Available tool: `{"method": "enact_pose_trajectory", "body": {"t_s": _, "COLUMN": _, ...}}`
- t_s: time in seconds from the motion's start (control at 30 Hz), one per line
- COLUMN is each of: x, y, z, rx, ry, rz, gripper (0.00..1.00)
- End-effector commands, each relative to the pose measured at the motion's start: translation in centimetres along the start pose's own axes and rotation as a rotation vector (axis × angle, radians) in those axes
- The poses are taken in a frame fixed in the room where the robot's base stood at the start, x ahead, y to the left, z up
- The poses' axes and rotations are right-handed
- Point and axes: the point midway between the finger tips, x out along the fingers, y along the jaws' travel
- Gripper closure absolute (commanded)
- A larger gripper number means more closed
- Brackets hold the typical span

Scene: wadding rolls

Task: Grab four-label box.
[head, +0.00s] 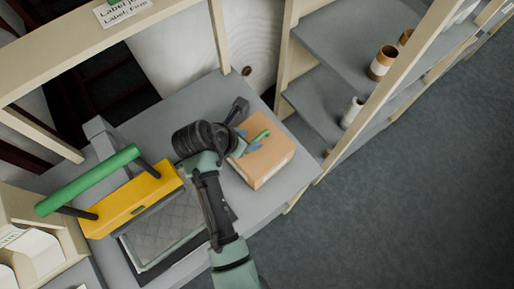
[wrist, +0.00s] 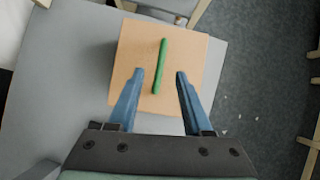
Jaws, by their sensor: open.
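A tan cardboard box (head: 264,165) sits on the grey table's right part in the head view; it also fills the upper middle of the wrist view (wrist: 190,55). No labels can be made out on the faces I see, so I cannot tell if it is the four-label box. A green stick (wrist: 160,66) lies on or just above its top. My gripper (wrist: 160,74) is open and empty above the box, its blue fingers on either side of the stick. In the head view, my gripper (head: 247,144) partly hides the box's left side.
A shelf (head: 335,50) with brown and white containers (head: 382,63) stands at right. Carpet (head: 420,190) is clear.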

Motion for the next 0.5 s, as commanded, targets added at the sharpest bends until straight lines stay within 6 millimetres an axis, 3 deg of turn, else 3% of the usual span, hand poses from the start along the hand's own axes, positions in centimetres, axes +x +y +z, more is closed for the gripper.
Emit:
{"method": "enact_pose_trajectory", "body": {"t_s": 0.27, "x": 1.7, "y": -0.1, "z": 0.1, "rx": 0.001, "ry": 0.001, "rz": -0.001, "gripper": 0.5}}
{"method": "enact_pose_trajectory", "body": {"t_s": 0.5, "x": 4.7, "y": -0.1, "z": 0.1, "rx": 0.002, "ry": 0.0, "rz": 0.0, "gripper": 0.5}}
